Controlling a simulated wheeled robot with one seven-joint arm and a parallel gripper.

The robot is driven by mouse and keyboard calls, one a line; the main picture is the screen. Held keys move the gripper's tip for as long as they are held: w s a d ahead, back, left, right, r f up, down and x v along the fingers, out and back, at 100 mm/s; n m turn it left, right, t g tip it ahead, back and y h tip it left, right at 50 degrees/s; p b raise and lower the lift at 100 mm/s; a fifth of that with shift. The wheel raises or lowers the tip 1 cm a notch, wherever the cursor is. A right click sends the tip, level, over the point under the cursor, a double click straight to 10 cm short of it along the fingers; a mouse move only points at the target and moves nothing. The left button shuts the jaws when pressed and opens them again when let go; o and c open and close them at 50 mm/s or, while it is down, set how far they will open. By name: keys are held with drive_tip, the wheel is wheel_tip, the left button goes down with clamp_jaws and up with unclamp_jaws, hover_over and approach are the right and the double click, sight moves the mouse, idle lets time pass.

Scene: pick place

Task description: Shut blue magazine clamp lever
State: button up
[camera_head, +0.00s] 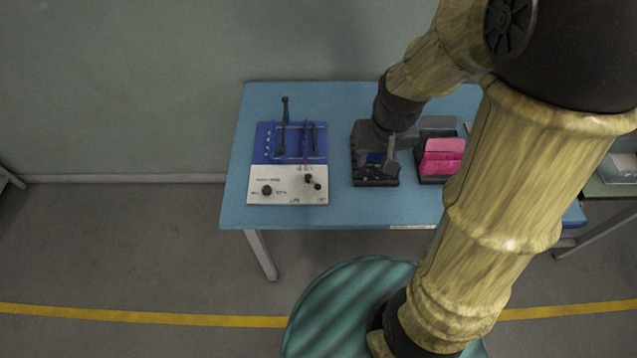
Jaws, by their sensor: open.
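A small dark magazine (376,180) stands on the blue table, with a bit of blue showing inside it. A grey upright piece (391,150) shows at its right side; I cannot tell whether it is the clamp lever or one of my fingers. My gripper (383,152) is open and points down right over this magazine, hiding its back part. I cannot tell whether the fingers touch anything. The lever's position is not clear at this size.
A dark holder with pink contents (441,160) stands close on the right. A blue and white panel (289,190) with black handles and knobs lies to the left. My arm hides the table's right part. The table's (240,205) left front edge is bare.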

drive_tip(key=w+a+f+n+g+y+b, duration=0.1)
drive_tip(key=w+a+f+n+g+b, duration=0.1)
drive_tip(key=w+a+f, duration=0.4)
drive_tip(key=w+a+n, duration=0.1)
drive_tip(key=w+a, duration=0.1)
drive_tip(key=w, duration=0.1)
drive_tip(key=shift+w+g, duration=0.3)
drive_tip(key=shift+w, duration=0.1)
drive_tip(key=shift+a+f, duration=0.1)
drive_tip(key=a+f, duration=0.1)
drive_tip(key=f, duration=0.4)
drive_tip(key=s+a+f, duration=0.1)
drive_tip(key=f, duration=0.5)
drive_tip(key=a+f, duration=0.1)
drive_tip(key=f, duration=0.5)
drive_tip(key=shift+s+b, duration=0.15)
drive_tip(key=shift+b, duration=0.15)
drive_tip(key=shift+c, duration=0.4)
clamp_jaws()
